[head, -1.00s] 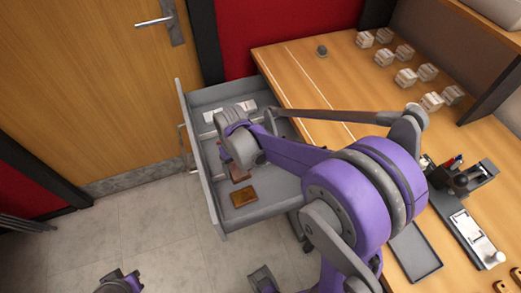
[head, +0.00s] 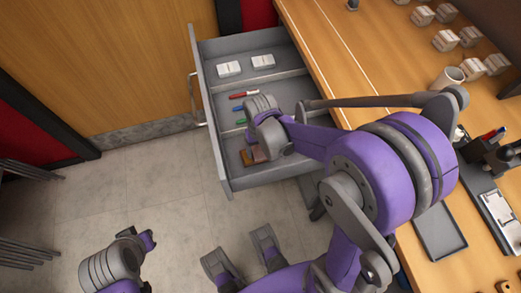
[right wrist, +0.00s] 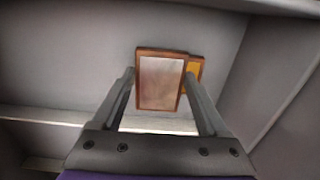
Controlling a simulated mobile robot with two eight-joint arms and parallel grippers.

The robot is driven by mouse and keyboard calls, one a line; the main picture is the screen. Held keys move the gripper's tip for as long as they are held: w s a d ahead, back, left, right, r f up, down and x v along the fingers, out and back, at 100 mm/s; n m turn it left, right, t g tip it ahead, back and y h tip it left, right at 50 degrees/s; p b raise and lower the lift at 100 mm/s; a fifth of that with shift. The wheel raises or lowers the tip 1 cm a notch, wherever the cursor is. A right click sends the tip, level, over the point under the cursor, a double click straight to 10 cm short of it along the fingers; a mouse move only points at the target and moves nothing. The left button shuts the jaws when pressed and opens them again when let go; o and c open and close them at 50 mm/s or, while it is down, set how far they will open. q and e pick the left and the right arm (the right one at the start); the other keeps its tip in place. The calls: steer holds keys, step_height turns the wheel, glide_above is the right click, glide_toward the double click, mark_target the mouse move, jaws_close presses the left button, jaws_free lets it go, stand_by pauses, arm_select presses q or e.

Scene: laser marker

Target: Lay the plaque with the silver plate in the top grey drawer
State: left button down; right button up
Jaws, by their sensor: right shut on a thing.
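The top grey drawer (head: 206,110) stands pulled open from the desk in the head view. My right gripper reaches down over its nearest compartment, its fingers mostly hidden by my wrist there. In the right wrist view, my right gripper (right wrist: 159,80) is shut on the plaque with the silver plate (right wrist: 160,88), a brown-edged rectangle. A second plaque with a gold plate (right wrist: 195,68) shows partly behind it, and also in the drawer in the head view (head: 247,158). I cannot tell whether the held plaque touches the drawer floor. My left wrist is at bottom left; its jaws are unclear.
Two white boxes (head: 262,61) lie in the drawer's far compartment. A red marker (head: 243,95) and a green one lie in the middle compartment. The desk holds a grey tray (head: 440,232), a mug (head: 446,78) and several pale blocks.

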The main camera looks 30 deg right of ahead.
steer(key=shift+f, duration=0.35)
steer(key=shift+f, duration=0.1)
steer(key=shift+f, duration=0.15)
steer(key=o, duration=1.4)
